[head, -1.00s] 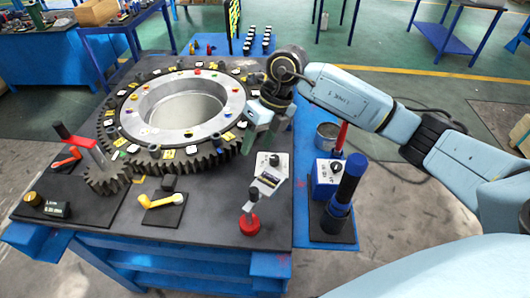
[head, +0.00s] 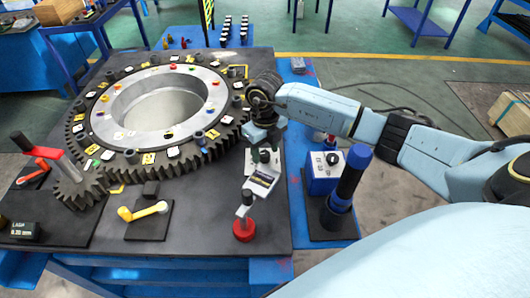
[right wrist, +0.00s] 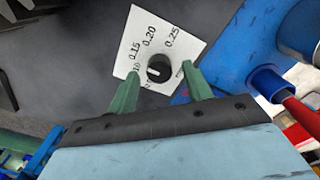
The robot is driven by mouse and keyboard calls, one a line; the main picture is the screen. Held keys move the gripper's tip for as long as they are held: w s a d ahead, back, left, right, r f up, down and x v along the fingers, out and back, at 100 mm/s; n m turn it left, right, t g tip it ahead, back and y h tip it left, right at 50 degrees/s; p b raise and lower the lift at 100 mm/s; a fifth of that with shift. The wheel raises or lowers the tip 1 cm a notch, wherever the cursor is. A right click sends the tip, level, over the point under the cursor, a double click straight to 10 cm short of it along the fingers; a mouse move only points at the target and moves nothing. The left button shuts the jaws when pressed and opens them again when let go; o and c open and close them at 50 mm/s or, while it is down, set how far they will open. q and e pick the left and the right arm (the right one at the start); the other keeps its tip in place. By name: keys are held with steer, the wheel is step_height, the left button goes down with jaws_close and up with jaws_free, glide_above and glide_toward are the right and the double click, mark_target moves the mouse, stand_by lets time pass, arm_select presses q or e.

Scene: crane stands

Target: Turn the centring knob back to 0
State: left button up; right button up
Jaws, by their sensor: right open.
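A round black knob (right wrist: 160,68) with a white pointer line sits on a white dial plate (right wrist: 142,40). The plate reads 0.15, 0.20 and 0.25, with smaller figures partly hidden at the left finger. The pointer line lies toward the left, at the low-figure side; its exact reading I cannot tell. In the head view the dial plate (head: 275,160) is mostly covered by my right gripper (head: 264,145). In the right wrist view the right gripper (right wrist: 161,88) is open and empty, its green fingers to either side of the knob's near side. My left gripper is out of view.
A blue box (head: 322,178) and a dark blue cylinder (head: 346,182) are to the right. The large gear ring (head: 185,155) is at left, beside a yellow lever (head: 148,211).

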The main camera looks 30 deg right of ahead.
steer(key=shift+f, duration=0.8)
steer(key=shift+c, duration=0.4)
steer(key=c, duration=0.9)
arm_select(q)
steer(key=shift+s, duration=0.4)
